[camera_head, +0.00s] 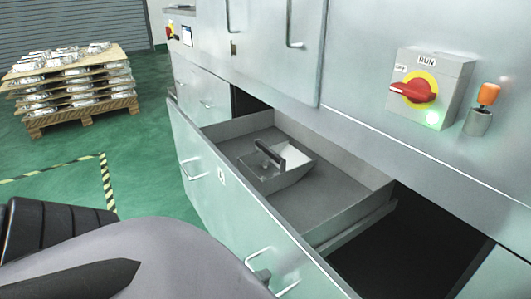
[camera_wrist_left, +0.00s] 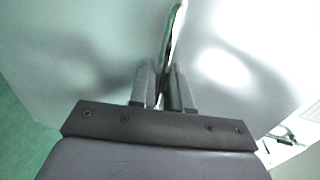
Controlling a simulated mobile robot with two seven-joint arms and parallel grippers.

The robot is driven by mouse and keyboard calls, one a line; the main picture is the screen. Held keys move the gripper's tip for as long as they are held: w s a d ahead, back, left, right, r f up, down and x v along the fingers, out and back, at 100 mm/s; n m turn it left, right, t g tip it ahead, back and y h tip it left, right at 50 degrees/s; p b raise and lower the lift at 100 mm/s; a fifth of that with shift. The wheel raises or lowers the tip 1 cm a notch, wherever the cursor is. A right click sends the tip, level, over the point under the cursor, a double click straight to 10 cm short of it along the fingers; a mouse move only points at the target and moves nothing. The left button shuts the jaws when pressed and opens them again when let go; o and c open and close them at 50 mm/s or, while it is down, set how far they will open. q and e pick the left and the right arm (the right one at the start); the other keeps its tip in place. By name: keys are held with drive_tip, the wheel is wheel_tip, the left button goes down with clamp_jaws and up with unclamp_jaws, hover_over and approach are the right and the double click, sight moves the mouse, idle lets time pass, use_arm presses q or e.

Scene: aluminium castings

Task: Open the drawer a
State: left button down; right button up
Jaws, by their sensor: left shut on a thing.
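The drawer a (camera_head: 180,128) is a pale metal drawer marked with a letter on its front, and it stands pulled well out of the cabinet. Its front has two bar handles, one at the far end (camera_head: 191,168) and one at the near end (camera_head: 287,289). My left gripper (camera_head: 262,275) is at the near handle, mostly hidden behind my arm. In the left wrist view its fingers (camera_wrist_left: 163,88) are shut on the handle bar (camera_wrist_left: 175,35). My right gripper is in neither view.
A control box (camera_head: 450,75) with a red switch and an orange-topped lever (camera_head: 486,95) are on the cabinet above. A pallet of castings (camera_head: 75,85) stands at the back left on green floor.

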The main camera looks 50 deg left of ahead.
use_arm(q)
drive_tip(key=c, duration=1.3)
unclamp_jaws()
drive_tip(key=shift+s, duration=0.1)
drive_tip(key=p+v, duration=0.1)
drive_tip(key=v, duration=0.6)
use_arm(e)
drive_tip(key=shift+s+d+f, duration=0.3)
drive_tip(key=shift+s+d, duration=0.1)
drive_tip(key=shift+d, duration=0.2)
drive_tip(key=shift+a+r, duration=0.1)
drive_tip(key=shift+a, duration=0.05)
use_arm(q)
drive_tip(key=shift+s, duration=0.15)
